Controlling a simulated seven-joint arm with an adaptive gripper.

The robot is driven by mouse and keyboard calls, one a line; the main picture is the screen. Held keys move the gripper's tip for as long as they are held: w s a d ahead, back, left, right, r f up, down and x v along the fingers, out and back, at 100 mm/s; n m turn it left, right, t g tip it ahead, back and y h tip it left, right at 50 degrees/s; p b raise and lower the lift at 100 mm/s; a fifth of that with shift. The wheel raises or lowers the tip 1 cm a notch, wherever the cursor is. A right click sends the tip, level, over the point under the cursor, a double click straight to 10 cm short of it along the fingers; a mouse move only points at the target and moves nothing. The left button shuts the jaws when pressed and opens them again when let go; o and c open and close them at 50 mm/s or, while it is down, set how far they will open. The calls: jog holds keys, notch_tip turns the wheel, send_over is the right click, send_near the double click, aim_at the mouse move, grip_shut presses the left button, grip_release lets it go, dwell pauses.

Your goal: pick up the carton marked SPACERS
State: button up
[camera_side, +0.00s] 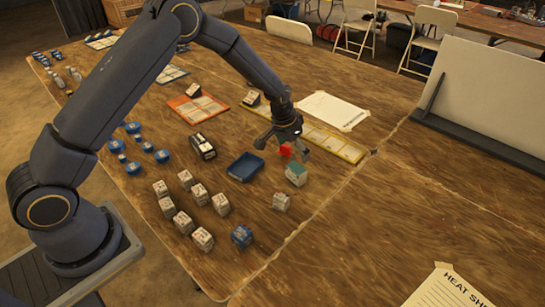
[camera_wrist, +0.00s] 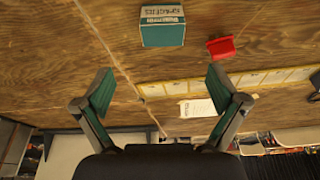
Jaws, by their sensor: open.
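A teal and white carton (camera_wrist: 162,34) lies at the top middle of the wrist view, with small lettering on its white face. The lettering is too small and turned to read surely; it may be the SPACERS carton. The carton is beyond the fingertips and not touched.
A small red object (camera_wrist: 222,48) lies near the carton. A blue tray (camera_side: 245,167), a pale carton (camera_side: 281,202), a blue carton (camera_side: 241,236) and several whitish cartons (camera_side: 182,222) stand nearby. A yellow-edged strip (camera_side: 335,143) lies behind. Bare wood lies right of the teal carton.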

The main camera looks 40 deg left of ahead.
aim_at(297, 167)
jog(key=x, duration=0.7)
jog(key=shift+w+f, duration=0.1)
jog(key=shift+f, duration=0.15)
jog(key=x, duration=0.5)
jog(key=shift+s+a+f, duration=0.2)
jog(key=shift+f, duration=0.05)
jog(key=c, duration=1.3)
jog(key=shift+o, duration=0.2)
jog(key=shift+r, duration=0.15)
